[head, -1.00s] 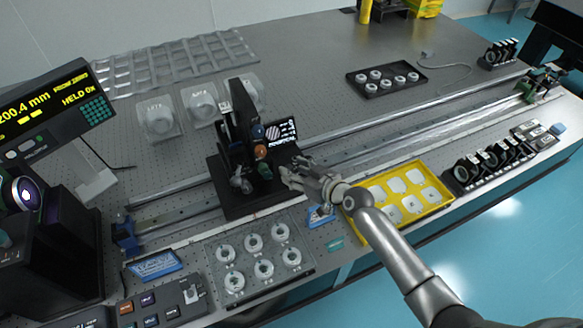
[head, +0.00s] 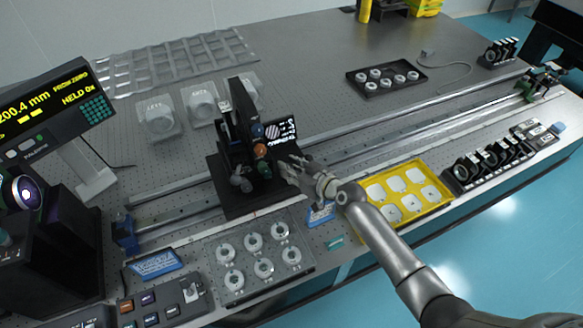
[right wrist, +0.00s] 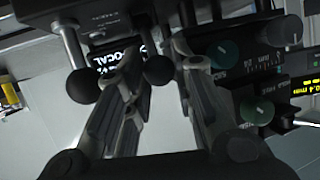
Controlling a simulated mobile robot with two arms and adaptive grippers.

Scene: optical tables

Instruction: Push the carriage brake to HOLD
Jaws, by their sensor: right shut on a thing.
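The black carriage (head: 228,190) sits across the rails, with an upright plate and several coloured knobs on its front. My right gripper (head: 284,170) is at the carriage's right side. In the right wrist view, a black ball-ended lever (right wrist: 158,70) lies between the fingertips of my right gripper (right wrist: 163,60), which is shut on it. A second black ball knob (right wrist: 82,86) is just left of the fingers. A green knob (right wrist: 224,54) is to the right. The HOLD marking cannot be made out. My left gripper is not in view.
A yellow tray (head: 449,203) lies under my right forearm. A clear plate of white rings (head: 312,262) is in front of the carriage. The readout (head: 45,105) at left shows 200.4 mm. The long rails (head: 430,112) run clear to the right.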

